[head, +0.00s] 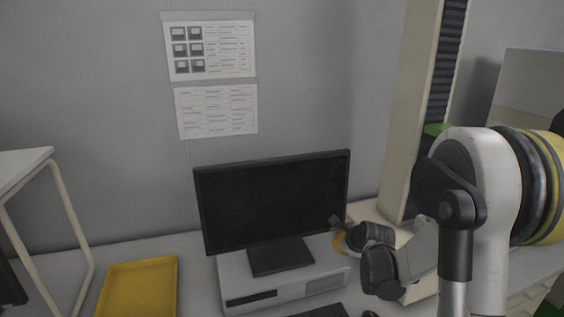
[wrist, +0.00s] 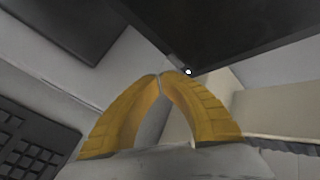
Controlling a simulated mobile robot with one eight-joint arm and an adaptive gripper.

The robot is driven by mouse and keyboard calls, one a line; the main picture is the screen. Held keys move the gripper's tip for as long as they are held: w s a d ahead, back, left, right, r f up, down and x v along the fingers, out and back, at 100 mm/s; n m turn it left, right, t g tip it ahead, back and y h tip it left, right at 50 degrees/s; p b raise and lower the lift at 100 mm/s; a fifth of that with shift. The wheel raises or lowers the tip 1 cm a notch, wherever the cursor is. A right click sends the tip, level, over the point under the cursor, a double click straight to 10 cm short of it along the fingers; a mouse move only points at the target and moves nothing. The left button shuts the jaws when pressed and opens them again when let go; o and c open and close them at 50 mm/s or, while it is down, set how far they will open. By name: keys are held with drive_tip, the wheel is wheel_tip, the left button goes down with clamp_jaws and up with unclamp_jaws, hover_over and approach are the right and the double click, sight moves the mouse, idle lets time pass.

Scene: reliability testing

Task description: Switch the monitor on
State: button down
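The monitor (head: 270,200) stands on a white computer case, its screen dark. In the wrist view the monitor's dark lower part (wrist: 245,28) fills the upper right. A small round white spot (wrist: 188,72), like a button or light, sits at its lower corner. My gripper (wrist: 160,76) has yellow fingers whose tips meet, with nothing seen between them. The tips appear just left of the white spot; I cannot tell whether they touch the monitor. In the head view my gripper (head: 339,236) is at the monitor's lower right corner, partly hidden by my wrist.
The white computer case (head: 300,298) lies under the monitor's stand (head: 281,258). A keyboard (wrist: 32,145) is in front. A yellow tray (head: 140,290) lies to the left, beside a white-framed rack (head: 68,205). A beige post (head: 408,110) rises behind my arm. Papers (head: 212,50) hang on the wall.

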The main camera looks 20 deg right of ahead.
drive_tip(key=shift+s+d+r, duration=0.1)
drive_tip(key=shift+s, duration=1.3)
drive_tip(key=shift+s+r, duration=0.1)
drive_tip(key=shift+s, duration=1.25)
